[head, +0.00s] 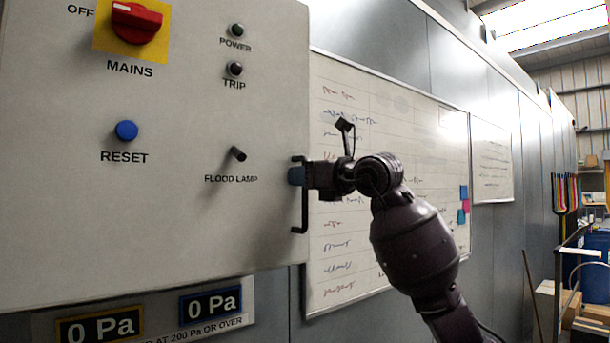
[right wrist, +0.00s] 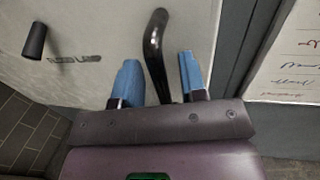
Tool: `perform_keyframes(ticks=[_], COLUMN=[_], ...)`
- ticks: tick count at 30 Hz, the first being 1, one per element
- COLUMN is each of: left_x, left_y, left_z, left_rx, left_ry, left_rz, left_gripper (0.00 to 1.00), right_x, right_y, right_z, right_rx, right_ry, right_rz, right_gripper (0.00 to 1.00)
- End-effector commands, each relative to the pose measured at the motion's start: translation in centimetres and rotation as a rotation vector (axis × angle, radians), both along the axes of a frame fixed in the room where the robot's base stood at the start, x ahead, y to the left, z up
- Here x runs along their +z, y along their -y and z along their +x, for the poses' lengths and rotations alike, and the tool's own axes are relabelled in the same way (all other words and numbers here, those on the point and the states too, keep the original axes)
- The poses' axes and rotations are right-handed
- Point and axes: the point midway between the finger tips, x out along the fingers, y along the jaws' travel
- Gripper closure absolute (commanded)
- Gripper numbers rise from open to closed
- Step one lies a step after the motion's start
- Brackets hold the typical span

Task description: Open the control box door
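The control box door (head: 200,210) is a pale grey panel filling the left of the head view; no gap shows along its right edge, and it looks shut. Its black bar handle (head: 304,218) stands upright near that right edge. It also shows in the right wrist view (right wrist: 154,45). My right gripper (head: 296,176) is at the handle's upper middle, coming from the right. In the right wrist view its blue fingertips (right wrist: 159,78) are apart, one on each side of the handle, with gaps visible. My left gripper is not in view.
The door carries a red mains switch (head: 137,22), a blue reset button (head: 126,130) and a flood lamp toggle (head: 238,154) left of the handle. Pressure displays (head: 210,305) sit below. A whiteboard (head: 345,250) hangs on the wall to the right, behind my right arm.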

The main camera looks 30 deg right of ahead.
Motion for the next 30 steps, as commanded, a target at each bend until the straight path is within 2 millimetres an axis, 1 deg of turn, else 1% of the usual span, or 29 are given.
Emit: perform_keyframes(ticks=[6, 7, 12, 14, 15, 24, 30], left_x=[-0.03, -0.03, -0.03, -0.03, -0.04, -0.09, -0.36], left_y=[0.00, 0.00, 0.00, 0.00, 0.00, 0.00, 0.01], left_z=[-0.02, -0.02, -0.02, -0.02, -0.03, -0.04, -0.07], left_rx=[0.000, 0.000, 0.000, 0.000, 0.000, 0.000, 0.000], left_ry=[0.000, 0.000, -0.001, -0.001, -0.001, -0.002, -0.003], left_rz=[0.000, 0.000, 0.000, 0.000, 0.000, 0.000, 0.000], left_gripper=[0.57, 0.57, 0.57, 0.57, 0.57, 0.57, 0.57], right_x=[-0.03, -0.03, -0.03, -0.03, -0.03, -0.03, -0.10], right_y=[-0.01, -0.01, -0.01, -0.01, -0.01, 0.02, 0.21], right_z=[0.05, 0.04, 0.03, 0.03, 0.02, -0.04, -0.50], right_rx=[0.000, 0.000, 0.000, 0.000, 0.000, -0.001, -0.008], right_ry=[0.000, 0.000, 0.000, 0.000, 0.000, 0.000, 0.000], right_rz=[0.000, 0.000, 0.000, 0.000, 0.000, 0.000, -0.001], right_gripper=[0.61, 0.63, 0.89, 0.98, 1.00, 1.00, 1.00])
